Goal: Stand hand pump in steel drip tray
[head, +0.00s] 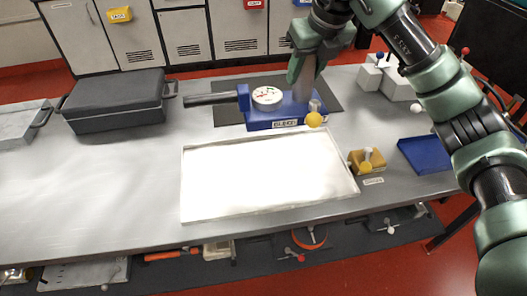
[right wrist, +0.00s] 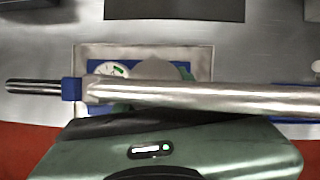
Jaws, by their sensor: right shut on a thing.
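The hand pump (head: 272,123) has a blue base, a round white gauge, a dark rod to its left and a yellow knob. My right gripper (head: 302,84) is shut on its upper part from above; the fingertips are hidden. In the right wrist view the pump's silver tube (right wrist: 200,97) runs level across the picture, with the gauge behind it. The steel drip tray (head: 187,200) is a wide, shallow, bright tray at the front of the bench. Its rim (right wrist: 150,46) shows behind the pump in the wrist view, so the pump appears raised over it. My left gripper is out of view.
A dark mat (head: 327,92) lies behind the tray. A black case (head: 115,103) stands at left. A yellow block (head: 366,163) with a lever and a blue bin (head: 425,155) are right of the tray; white blocks (head: 395,82) are behind.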

